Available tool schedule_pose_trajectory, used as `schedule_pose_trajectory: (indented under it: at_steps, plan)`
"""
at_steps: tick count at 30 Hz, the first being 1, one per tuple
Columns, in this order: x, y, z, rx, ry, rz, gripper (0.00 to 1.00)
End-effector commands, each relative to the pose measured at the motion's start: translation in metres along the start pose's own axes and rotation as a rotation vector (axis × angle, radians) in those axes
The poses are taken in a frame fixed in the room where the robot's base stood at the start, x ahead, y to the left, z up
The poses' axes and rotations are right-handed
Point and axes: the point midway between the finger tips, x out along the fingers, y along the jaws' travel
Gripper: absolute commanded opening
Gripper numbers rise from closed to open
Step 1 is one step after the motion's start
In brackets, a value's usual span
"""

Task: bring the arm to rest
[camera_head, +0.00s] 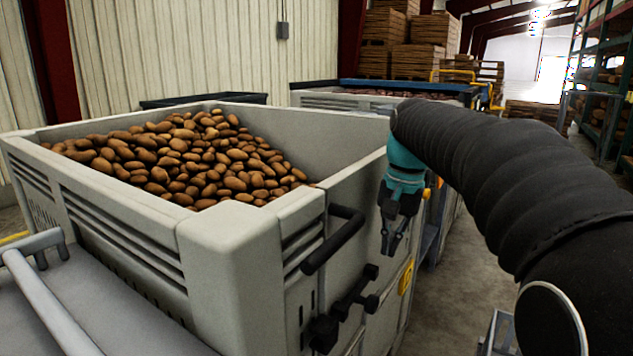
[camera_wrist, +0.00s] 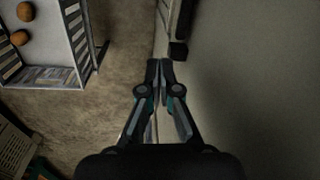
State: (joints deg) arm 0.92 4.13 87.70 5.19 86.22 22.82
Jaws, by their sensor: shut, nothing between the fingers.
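My arm, in a black ribbed sleeve, reaches in from the right of the head view. My gripper (camera_head: 389,243) hangs from its teal wrist, pointing down beside the right-hand side of the large grey bin (camera_head: 240,265). In the wrist view my gripper (camera_wrist: 160,68) has its dark fingertips together with nothing between them. The bin's grey wall fills the right of the wrist view. Whether the gripper touches the bin cannot be told.
Many brown potatoes (camera_head: 190,160) fill the grey bin. Black handles (camera_head: 335,238) stick out from its near wall. A crate (camera_wrist: 50,77) with potatoes stands on the floor at the upper left of the wrist view. Stacked wooden crates (camera_head: 420,58) stand behind. Concrete floor (camera_head: 450,275) is open right of the bin.

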Motion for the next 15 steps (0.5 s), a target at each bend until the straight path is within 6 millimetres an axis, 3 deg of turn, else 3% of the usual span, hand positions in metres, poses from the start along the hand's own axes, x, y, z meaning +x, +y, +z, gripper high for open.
schedule_pose_trajectory:
  at_steps: [8,15]
  plan:
    - [0.034,0.029,0.041,-0.206,0.14,-0.005,0.0]
    - [0.057,0.059,0.092,-0.346,0.256,0.004,0.0]
